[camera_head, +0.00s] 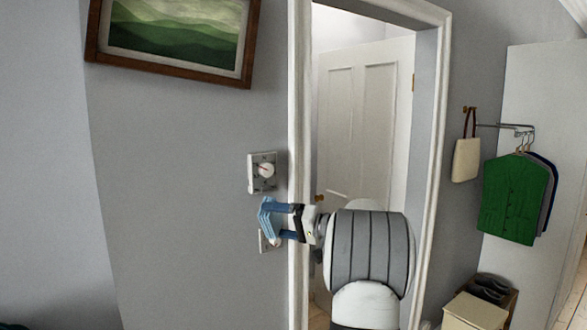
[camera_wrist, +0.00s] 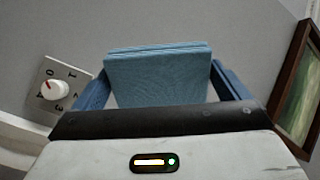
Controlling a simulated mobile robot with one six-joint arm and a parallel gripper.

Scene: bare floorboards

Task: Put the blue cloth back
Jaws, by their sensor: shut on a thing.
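The blue cloth (camera_wrist: 157,82) is a folded, flat-looking bundle between the two blue fingers of my gripper (camera_wrist: 160,70) in the wrist view. My gripper is shut on it, with one finger at each side. In the head view my gripper (camera_head: 267,220) is held in the air in front of the grey wall, left of the door frame. There the cloth is hard to tell from the blue fingers.
A dial (camera_head: 262,172) is on the wall just above my gripper. A framed picture (camera_head: 178,38) hangs upper left. A doorway with a white door (camera_head: 362,130) stands behind my arm. A rail with a green vest (camera_head: 513,198) and a bag (camera_head: 466,160), plus boxes (camera_head: 476,311), are at right.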

